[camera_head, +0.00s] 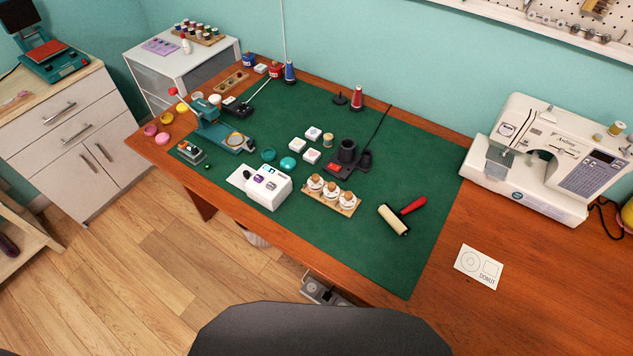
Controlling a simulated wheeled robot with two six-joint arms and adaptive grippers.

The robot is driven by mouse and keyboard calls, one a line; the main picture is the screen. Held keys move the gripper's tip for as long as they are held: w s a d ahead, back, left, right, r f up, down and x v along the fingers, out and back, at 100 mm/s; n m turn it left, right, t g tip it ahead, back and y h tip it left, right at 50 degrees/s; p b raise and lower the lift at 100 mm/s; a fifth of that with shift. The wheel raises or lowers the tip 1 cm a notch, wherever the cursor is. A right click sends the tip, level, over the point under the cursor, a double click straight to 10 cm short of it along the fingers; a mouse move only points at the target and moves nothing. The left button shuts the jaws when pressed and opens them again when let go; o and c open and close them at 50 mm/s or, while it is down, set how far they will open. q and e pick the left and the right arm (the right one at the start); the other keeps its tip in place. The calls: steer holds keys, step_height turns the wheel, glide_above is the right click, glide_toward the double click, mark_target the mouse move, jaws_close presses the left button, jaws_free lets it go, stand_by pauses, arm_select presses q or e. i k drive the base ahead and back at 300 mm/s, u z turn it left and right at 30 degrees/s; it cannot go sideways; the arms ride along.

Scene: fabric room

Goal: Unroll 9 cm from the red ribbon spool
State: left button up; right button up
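A red cone-shaped spool (357,97) stands upright near the back edge of the green mat (410,240). Whether it carries ribbon or thread is too small to tell. A smaller red item (276,71) stands farther left, beside a blue cone-shaped spool (290,71); I cannot tell whether it is a spool. No unrolled red strip is visible on the mat. Neither of my grippers is in view.
A teal press (213,128), a white device (268,186), a tray of corked jars (332,194), a black holder (347,152) and a roller (395,219) occupy the mat. A sewing machine (540,150) stands right.

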mark_target(315, 183)
steer(key=z, duration=3.1)
steer(key=k, duration=1.6)
steer(key=u, duration=1.7)
steer(key=i, duration=1)
steer(key=z, duration=0.1)
